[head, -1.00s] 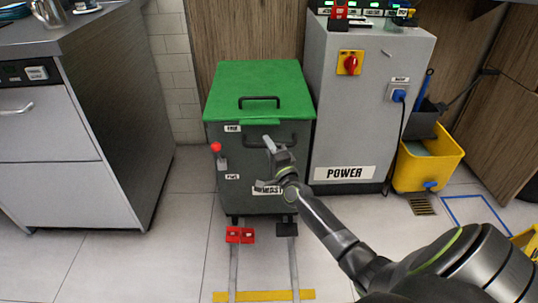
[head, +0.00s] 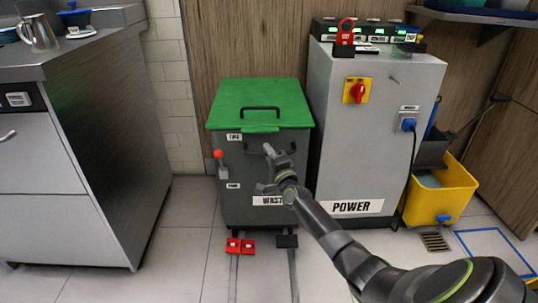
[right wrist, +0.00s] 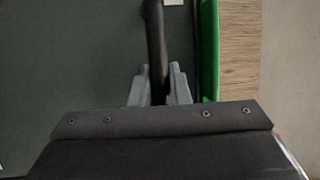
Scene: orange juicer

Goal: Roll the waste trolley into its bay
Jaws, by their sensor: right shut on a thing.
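The waste trolley (head: 235,190) is a dark grey bin with a green lid (head: 258,100), upright in the middle of the head view, between a steel counter and the power cabinet. A red-knobbed lever (head: 220,160) is on its front left. Red pedals (head: 240,246) and a black one (head: 287,241) are at its foot. My right gripper (head: 270,168) is at its front, shut on the dark front handle (head: 290,148). In the right wrist view the bar of the handle (right wrist: 155,40) runs between both fingers (right wrist: 157,85). My left gripper is out of view.
Floor rails (head: 234,278) run forward from under the trolley. The grey power cabinet (head: 365,140) stands close on its right, the steel counter (head: 120,150) on the left with a floor gap. A yellow mop bucket (head: 445,195) is at far right.

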